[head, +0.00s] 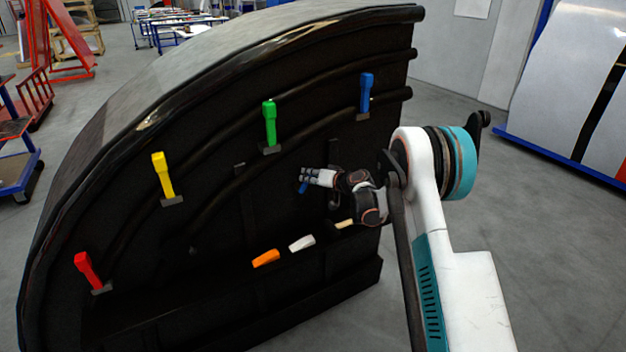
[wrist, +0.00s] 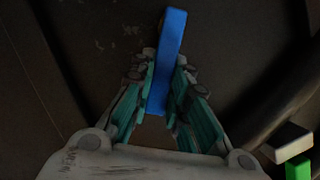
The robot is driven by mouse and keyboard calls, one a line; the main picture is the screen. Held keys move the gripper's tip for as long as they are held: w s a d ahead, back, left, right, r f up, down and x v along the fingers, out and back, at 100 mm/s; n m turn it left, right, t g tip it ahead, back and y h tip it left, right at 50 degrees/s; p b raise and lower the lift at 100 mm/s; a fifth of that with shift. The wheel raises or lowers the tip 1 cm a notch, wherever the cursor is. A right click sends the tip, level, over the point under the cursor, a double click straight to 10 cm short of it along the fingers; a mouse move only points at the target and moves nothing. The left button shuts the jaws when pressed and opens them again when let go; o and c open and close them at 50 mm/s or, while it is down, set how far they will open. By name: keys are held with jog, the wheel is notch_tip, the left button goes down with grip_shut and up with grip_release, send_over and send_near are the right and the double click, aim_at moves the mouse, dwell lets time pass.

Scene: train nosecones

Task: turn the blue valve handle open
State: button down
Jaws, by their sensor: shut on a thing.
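My gripper (head: 305,178) is in front of the black curved panel, below the green and upper blue handles. In the wrist view my gripper (wrist: 160,100) is shut with its fingers on both sides of a blue handle (wrist: 170,40). A small part of this gripped blue handle (head: 303,188) shows below the fingers in the head view. The end where it meets the panel is hard to make out. Another blue handle (head: 366,92) stands upright at the panel's upper right, apart from my gripper.
The black panel (head: 215,200) also carries red (head: 88,270), yellow (head: 162,175) and green (head: 269,124) handles. Orange (head: 266,258), white (head: 301,243) and beige (head: 345,224) handles sit low. Dark curved pipes cross the panel. Grey floor lies open at right.

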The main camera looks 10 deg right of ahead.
aim_at(295, 175)
jog(key=a+n+h, duration=0.1)
jog(key=n, duration=0.1)
jog(key=shift+s+a+r+n+h, duration=0.3)
jog(key=shift+s+a+r+h, duration=0.05)
jog(key=shift+a+r+h, duration=0.05)
jog(key=shift+s+a+n+t+h, duration=0.15)
jog(key=shift+a+n+h, duration=0.2)
jog(key=shift+n, duration=0.15)
jog(key=shift+s+a+n+t+h, duration=0.1)
jog(key=shift+a+n+t+h, duration=0.05)
jog(key=shift+a+n+h, duration=0.3)
jog(key=c, duration=1.5)
grip_release()
jog(key=shift+d, duration=0.1)
jog(key=v, duration=1.2)
